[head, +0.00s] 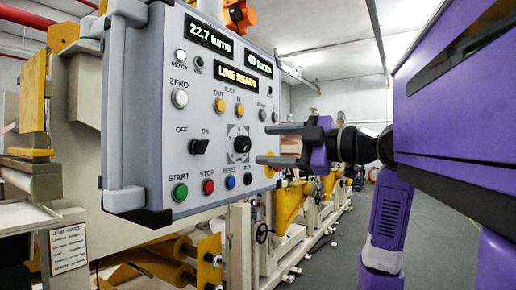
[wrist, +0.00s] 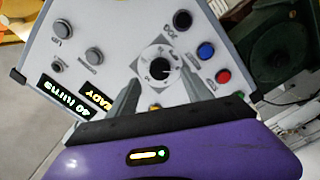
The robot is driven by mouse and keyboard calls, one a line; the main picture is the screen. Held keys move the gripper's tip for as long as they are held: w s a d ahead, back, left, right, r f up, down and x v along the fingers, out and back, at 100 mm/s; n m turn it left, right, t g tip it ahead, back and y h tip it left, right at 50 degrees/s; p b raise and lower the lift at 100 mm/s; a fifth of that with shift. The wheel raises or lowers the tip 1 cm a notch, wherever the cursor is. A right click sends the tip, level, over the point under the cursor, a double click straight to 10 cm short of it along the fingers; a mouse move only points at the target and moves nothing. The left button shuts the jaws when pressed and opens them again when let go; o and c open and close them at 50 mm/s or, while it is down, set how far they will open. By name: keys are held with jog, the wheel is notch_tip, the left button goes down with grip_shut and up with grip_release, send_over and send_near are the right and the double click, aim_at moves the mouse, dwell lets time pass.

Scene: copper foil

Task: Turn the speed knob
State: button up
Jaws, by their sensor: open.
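The speed knob (head: 241,144) is a black knob on a pale round dial, low in the middle of the grey control panel (head: 150,110). In the wrist view the knob (wrist: 161,66) is just beyond and between the fingertips. My gripper (head: 264,145) is open and empty, to the right of the knob in the head view, with its fingers pointing at the panel. In the wrist view the gripper (wrist: 160,84) has one finger on either side of the dial's lower part. I cannot tell whether the fingertips touch the panel.
Near the knob are a black on/off switch (head: 200,146), a green button (head: 180,191), a red button (head: 208,186) and a blue button (head: 230,182). A display (head: 237,77) reads "LINE READY". Machine frames stand behind; the floor (head: 345,255) below my arm is clear.

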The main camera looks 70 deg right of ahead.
jog(key=shift+v, duration=1.35)
